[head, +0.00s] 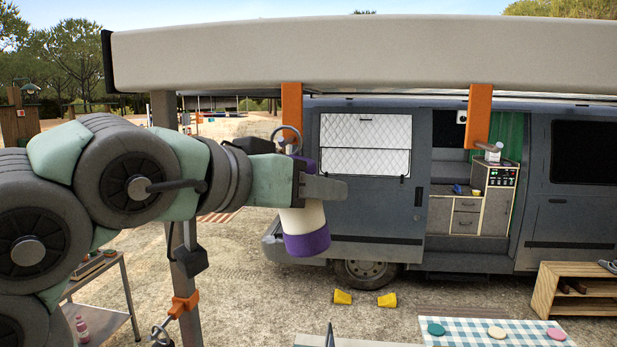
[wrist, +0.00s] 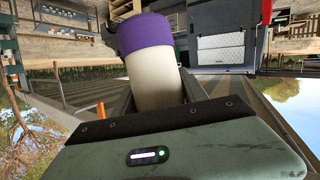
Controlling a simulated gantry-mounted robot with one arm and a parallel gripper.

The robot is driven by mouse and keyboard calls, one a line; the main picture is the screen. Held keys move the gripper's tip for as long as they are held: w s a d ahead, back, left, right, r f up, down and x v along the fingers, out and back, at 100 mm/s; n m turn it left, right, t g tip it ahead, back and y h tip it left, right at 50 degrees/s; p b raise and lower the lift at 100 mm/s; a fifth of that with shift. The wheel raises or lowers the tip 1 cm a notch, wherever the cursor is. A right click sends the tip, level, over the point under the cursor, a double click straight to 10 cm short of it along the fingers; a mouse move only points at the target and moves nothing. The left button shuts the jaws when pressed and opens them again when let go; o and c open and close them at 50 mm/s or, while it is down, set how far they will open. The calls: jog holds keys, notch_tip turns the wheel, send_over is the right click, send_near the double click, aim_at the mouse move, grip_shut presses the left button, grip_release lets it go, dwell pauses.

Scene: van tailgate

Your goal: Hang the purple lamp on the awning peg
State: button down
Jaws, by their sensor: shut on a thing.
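The purple lamp (head: 305,220) has a cream body between purple ends and a thin ring handle on top. It hangs upright in my gripper (head: 318,188), which is shut on its body. In the wrist view the lamp (wrist: 158,75) shows its cream body and one purple end between the jaws. Two orange brackets hang from the awning (head: 360,55). The left bracket (head: 291,108) is just above the lamp, and the ring overlaps its lower end. Its peg is hard to make out, and I cannot tell whether the ring touches it. The right bracket (head: 480,112) has a bare grey peg (head: 489,147).
A grey van (head: 370,210) with an open side door stands behind. A post (head: 180,240) with an orange clamp (head: 184,304) is near my arm. A checked table (head: 490,330), a wooden shelf (head: 575,285) and yellow chocks (head: 342,297) are lower down.

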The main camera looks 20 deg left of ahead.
jog(key=shift+w+p, duration=0.45)
jog(key=shift+p, duration=0.55)
jog(key=shift+w+a+f+b, duration=0.2)
jog(key=shift+w+f+b, duration=0.4)
jog(key=shift+b, duration=0.3)
jog(key=shift+r, duration=0.1)
jog(key=c, duration=0.5)
grip_release()
